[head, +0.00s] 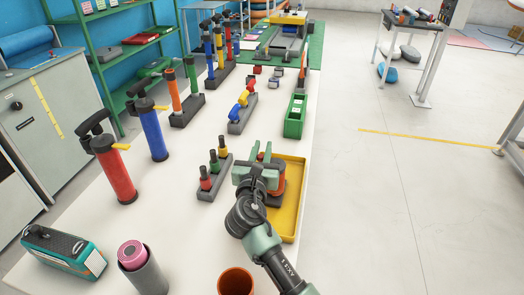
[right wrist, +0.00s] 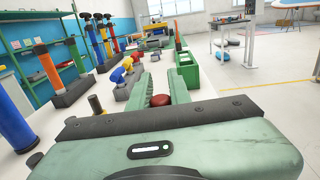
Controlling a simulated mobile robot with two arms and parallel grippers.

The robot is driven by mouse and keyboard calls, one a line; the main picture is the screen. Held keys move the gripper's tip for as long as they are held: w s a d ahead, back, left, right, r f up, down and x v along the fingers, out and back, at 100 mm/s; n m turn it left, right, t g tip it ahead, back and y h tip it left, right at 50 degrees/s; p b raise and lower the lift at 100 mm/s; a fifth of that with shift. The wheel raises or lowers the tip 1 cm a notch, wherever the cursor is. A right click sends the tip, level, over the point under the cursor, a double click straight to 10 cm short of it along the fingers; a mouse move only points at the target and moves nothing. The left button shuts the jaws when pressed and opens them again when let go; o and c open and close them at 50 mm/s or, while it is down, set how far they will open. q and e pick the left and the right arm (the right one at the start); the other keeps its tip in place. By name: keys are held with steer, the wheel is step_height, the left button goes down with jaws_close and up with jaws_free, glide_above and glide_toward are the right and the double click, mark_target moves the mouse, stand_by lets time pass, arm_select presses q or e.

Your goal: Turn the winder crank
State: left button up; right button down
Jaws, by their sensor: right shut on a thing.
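My right gripper (head: 263,152) is over the left side of a yellow tray (head: 289,217) on the white table. An orange-red drum-like part (head: 279,182), seemingly of the winder, shows beside the gripper in the tray; the gripper hides much of it. In the right wrist view, a round red knob (right wrist: 160,100), which looks like the crank's handle, sits between the fingers of my right gripper (right wrist: 162,92). The gripper is shut on it. The crank arm itself is hidden. My left gripper is not in view.
A grey block with small colored-top tools (head: 214,178) stands just left of the gripper. A green box (head: 295,117) is beyond the tray. Red (head: 115,172) and blue (head: 153,133) pumps stand at left. An orange cup (head: 235,281) is at the near edge. Open floor lies right.

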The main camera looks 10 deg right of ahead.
steer(key=c, duration=1.3)
jaws_free()
step_height(320, 180, up, 20)
steer(key=shift+p, duration=1.1)
steer(key=shift+c, duration=0.2)
